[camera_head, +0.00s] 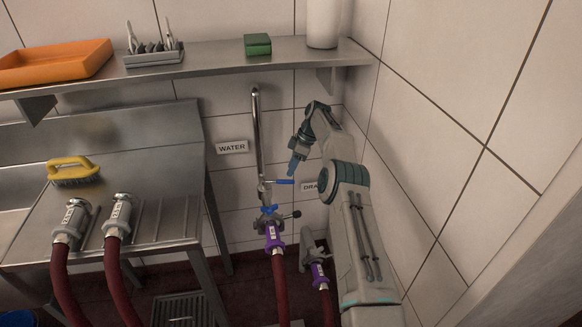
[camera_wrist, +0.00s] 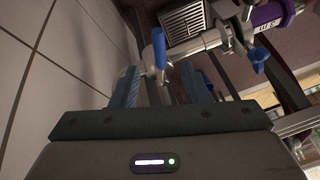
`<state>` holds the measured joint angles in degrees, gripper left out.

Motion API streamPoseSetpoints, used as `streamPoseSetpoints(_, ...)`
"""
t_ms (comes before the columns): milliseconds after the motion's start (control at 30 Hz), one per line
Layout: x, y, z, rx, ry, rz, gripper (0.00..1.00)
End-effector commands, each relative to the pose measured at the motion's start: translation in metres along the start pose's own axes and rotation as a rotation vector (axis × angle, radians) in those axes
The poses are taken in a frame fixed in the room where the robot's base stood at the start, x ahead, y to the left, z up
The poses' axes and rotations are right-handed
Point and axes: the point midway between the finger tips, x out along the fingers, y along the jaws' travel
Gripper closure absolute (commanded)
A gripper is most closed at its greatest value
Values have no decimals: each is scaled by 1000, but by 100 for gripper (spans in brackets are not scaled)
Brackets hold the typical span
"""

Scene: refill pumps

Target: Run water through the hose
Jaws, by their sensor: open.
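A metal water pipe (camera_head: 258,130) runs down the wall beside the WATER label (camera_head: 232,147). A valve with a blue lever (camera_head: 284,181) sits low on it, the lever pointing right. Below it is a coupling with blue parts (camera_head: 268,211), joined to a dark red hose (camera_head: 281,285) with a purple collar (camera_head: 274,238). My gripper (camera_head: 292,170) is open, just above the lever's outer end. In the wrist view, the blue lever (camera_wrist: 159,48) appears between the blue fingers, near their tips. I cannot tell whether they touch.
A second purple-collared hose (camera_head: 319,275) stands at the lower right, near the partly hidden DRAIN label (camera_head: 310,187). Two more hoses with metal ends (camera_head: 119,212) lie on the steel drainboard (camera_head: 165,215) with a yellow brush (camera_head: 74,171). A shelf (camera_head: 205,62) crosses above; the tiled wall is close right.

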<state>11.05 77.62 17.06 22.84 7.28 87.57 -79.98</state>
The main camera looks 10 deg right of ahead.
Motion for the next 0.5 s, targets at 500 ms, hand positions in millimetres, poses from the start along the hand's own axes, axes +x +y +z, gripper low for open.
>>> streamPoseSetpoints(500, -20, -3, -6, -9, -2, -4, 59)
